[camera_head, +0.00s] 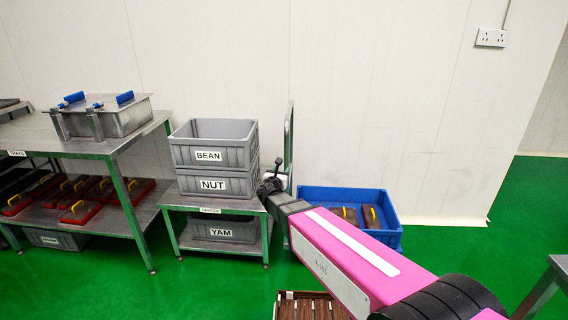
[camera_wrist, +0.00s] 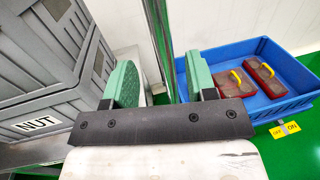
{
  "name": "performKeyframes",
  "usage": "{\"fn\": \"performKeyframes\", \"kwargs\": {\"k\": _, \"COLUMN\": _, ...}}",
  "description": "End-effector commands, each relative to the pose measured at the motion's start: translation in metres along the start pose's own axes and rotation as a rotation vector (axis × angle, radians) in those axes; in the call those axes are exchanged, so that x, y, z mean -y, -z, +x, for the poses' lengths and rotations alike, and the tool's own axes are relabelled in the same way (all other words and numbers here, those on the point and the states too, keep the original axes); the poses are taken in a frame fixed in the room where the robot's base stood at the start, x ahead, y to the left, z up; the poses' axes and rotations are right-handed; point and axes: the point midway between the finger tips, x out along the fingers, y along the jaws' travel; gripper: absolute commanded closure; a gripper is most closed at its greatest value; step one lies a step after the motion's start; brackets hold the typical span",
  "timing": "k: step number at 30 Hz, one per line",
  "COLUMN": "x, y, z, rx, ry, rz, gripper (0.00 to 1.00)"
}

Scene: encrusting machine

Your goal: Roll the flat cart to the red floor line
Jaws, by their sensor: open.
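A tall green upright handle frame (camera_head: 289,140), which looks like the flat cart's handle, stands against the white wall. Its deck is hidden or cannot be made out. In the wrist view a green upright bar (camera_wrist: 161,40) shows beyond the gap between the fingers. My gripper (camera_head: 269,182) is beside the handle's lower part; its two green-padded fingers (camera_wrist: 160,80) are apart. I cannot tell whether either finger touches the bar. The red floor line is in neither view.
A blue bin (camera_head: 391,234) with yellow-handled items is right of the handle. Left are a small steel table (camera_head: 176,201) with grey NUT and BEAN crates, and a steel bench (camera_head: 65,144). A brown slatted crate (camera_head: 310,306) is at the bottom.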

Motion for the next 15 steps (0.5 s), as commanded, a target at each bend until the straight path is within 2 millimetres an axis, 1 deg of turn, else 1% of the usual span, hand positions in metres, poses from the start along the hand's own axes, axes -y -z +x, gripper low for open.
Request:
{"fn": "performKeyframes", "kwargs": {"k": 5, "x": 0.0, "y": 0.001, "z": 0.022, "rx": 0.0, "ry": 0.003, "rz": 0.002, "gripper": 0.48}}
{"fn": "performKeyframes", "kwargs": {"k": 15, "x": 0.0, "y": 0.001, "z": 0.082, "rx": 0.0, "ry": 0.003, "rz": 0.004, "gripper": 0.48}}
